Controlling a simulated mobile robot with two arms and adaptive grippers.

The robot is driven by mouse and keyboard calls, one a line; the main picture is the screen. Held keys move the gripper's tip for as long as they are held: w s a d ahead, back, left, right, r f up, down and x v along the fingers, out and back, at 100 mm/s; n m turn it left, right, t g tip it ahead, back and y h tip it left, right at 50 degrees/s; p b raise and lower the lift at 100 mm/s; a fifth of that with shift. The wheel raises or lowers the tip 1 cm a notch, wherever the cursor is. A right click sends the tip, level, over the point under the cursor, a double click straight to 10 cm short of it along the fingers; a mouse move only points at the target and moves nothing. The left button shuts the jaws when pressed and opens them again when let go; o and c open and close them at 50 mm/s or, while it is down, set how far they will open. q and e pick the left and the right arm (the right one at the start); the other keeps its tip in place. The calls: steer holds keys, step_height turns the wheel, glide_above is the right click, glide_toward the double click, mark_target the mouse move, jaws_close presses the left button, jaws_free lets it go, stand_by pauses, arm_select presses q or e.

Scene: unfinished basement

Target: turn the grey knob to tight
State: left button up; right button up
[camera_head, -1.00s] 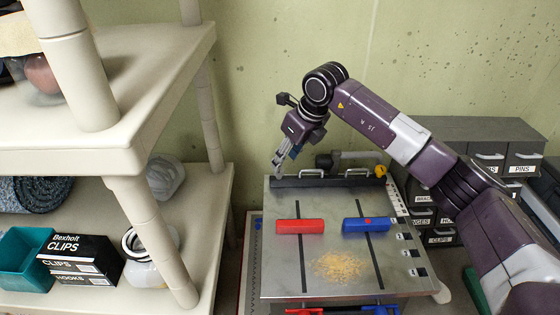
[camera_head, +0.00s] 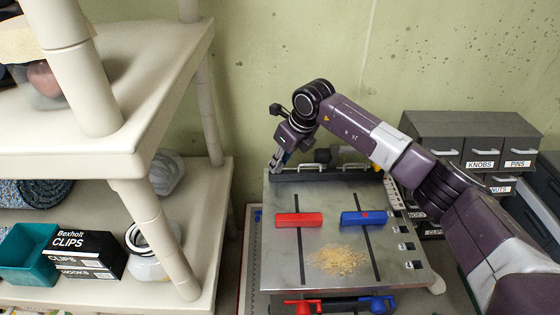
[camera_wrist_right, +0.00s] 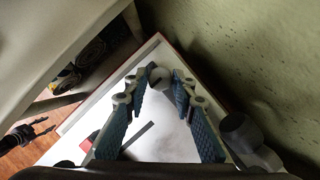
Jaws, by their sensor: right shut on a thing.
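My right gripper (camera_head: 277,166) reaches down to the far left corner of a metal worktop (camera_head: 290,265). In the right wrist view, its blue-padded fingers (camera_wrist_right: 160,82) converge on a small round grey knob (camera_wrist_right: 158,75) and are shut on it. The knob is partly covered by the fingertips, and its turned position cannot be read. In the head view the knob is hidden by the gripper. My left gripper does not show in the head view.
A red block (camera_head: 299,219), a blue block (camera_head: 364,218) and sawdust (camera_head: 338,260) lie on the worktop. Beige shelves (camera_head: 110,165) stand close on the left. Grey drawers (camera_head: 470,150) stand right, behind my arm. A concrete wall (camera_head: 260,70) is behind.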

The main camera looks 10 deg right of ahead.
jaws_close()
steer(key=m+h+b, duration=0.1)
steer(key=m+b, duration=0.1)
steer(key=b, duration=0.1)
steer(key=shift+a+f+m+t, duration=0.1)
steer(key=shift+f+m+t, duration=0.05)
steer(key=shift+m+t, duration=0.25)
steer(key=m+h+b, duration=0.1)
steer(key=m+b, duration=0.1)
steer(key=m+h+b, duration=0.1)
steer(key=m+b, duration=0.4)
steer(key=shift+a+h, duration=0.25)
steer(key=shift+h, duration=0.15)
steer(key=shift+a+m+h+b, duration=0.1)
steer(key=shift+m+h+b, duration=0.2)
steer(key=shift+m+b, duration=0.75)
steer(key=shift+m+g+h+b, duration=0.3)
steer(key=shift+m+b, duration=0.2)
steer(key=shift+m, duration=0.45)
steer(key=shift+w+r+m+h+b, duration=0.1)
steer(key=shift+r+m+h+b, duration=0.15)
steer(key=shift+m, duration=0.65)
steer(key=shift+a+m+g+h, duration=0.1)
steer(key=shift+m+g+h, duration=0.15)
steer(key=shift+m+g, duration=0.4)
steer(key=shift+w+m+g+h, duration=0.1)
steer(key=shift+m+g+h, duration=0.2)
steer(key=shift+m, duration=1.15)
